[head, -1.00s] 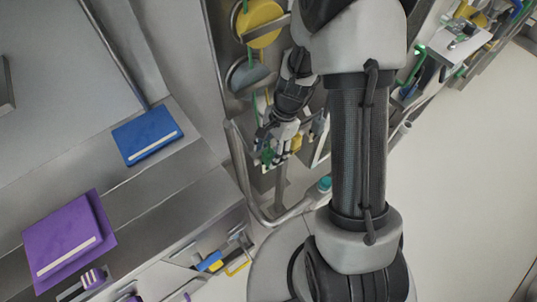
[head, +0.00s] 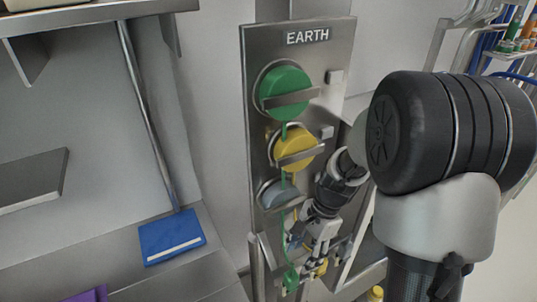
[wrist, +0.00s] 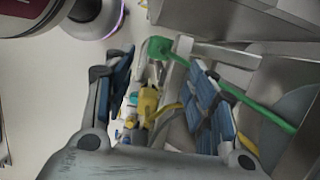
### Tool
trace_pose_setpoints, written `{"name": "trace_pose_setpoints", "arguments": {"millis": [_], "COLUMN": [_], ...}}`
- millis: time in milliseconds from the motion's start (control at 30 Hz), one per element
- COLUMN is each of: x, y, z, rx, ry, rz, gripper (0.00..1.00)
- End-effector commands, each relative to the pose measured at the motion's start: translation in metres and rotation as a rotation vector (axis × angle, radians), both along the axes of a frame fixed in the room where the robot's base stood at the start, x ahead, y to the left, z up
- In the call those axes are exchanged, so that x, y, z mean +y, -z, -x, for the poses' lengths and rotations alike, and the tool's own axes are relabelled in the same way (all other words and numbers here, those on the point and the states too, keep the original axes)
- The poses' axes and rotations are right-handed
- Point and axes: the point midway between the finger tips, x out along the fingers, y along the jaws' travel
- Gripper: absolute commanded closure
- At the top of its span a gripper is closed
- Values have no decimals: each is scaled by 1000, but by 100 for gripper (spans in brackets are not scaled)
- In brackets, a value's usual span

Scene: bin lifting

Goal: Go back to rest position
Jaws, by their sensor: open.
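My gripper (head: 312,245) is in front of the lower part of the metal panel marked EARTH (head: 262,75), below the round knobs. In the wrist view my gripper (wrist: 165,80) shows its two blue-padded fingers spread apart with nothing held between them. Behind the fingers are a green-handled item (wrist: 160,47) and a yellow item (wrist: 148,103). My arm reaches in from the right side of the head view.
A blue folder (head: 171,237) lies on the metal counter at the left. A purple item (head: 88,295) shows at the bottom edge.

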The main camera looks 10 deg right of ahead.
Motion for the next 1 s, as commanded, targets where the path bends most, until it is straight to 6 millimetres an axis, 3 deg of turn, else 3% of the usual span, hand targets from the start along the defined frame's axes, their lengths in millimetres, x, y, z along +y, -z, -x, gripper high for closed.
{"name": "trace_pose_setpoints", "arguments": {"millis": [133,267,400,633,800,1000], "x": [2,8,17,28,30,28], "y": [-11,-47,-98,-158,-182,-191], "z": [2,11,36,89,128,155], "rx": [-24,-105,-228,-410,-515,-577], "ry": [-36,-169,-393,-765,-1006,-1170], "rz": [8,36,93,219,326,410], "gripper": [49,49,49,49,49,49]}}
